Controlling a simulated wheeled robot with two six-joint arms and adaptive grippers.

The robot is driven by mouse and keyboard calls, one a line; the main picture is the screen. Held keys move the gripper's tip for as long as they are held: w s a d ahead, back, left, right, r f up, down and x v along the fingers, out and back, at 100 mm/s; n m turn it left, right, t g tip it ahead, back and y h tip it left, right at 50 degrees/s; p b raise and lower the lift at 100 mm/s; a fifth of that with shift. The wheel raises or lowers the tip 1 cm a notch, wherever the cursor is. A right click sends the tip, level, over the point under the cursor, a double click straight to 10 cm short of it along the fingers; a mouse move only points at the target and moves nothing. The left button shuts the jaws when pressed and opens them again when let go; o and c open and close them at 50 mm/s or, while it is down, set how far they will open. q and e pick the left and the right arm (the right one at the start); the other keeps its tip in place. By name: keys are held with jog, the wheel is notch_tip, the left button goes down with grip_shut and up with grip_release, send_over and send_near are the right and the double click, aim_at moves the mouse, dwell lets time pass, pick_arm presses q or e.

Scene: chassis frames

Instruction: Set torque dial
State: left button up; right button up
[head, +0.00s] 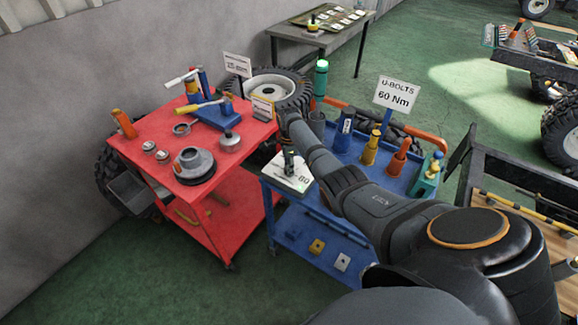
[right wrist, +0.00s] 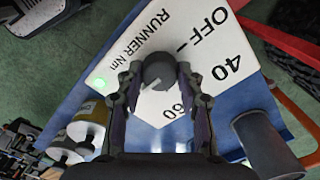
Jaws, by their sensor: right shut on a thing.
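The torque dial is a dark round knob (right wrist: 158,70) on a white panel (right wrist: 128,45) marked "RUNNER Nm", OFF, 40 and 60. In the head view, the panel (head: 294,184) sits at the left end of the blue cart and shows 80. My right gripper (right wrist: 158,80) is shut on the knob, one finger on each side. It also shows in the head view (head: 288,150), reaching down to the panel. The knob's pointer direction cannot be told clearly. A sign (head: 396,95) on the blue cart reads "U-BOLTS 60 Nm". My left gripper is not in view.
The blue cart (head: 345,190) holds an orange cone-like part (head: 397,160), a yellow part (head: 370,150) and other upright items near my right arm. A red cart (head: 165,125) with tools and hubs stands left.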

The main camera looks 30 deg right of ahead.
jog(key=shift+c, duration=0.9)
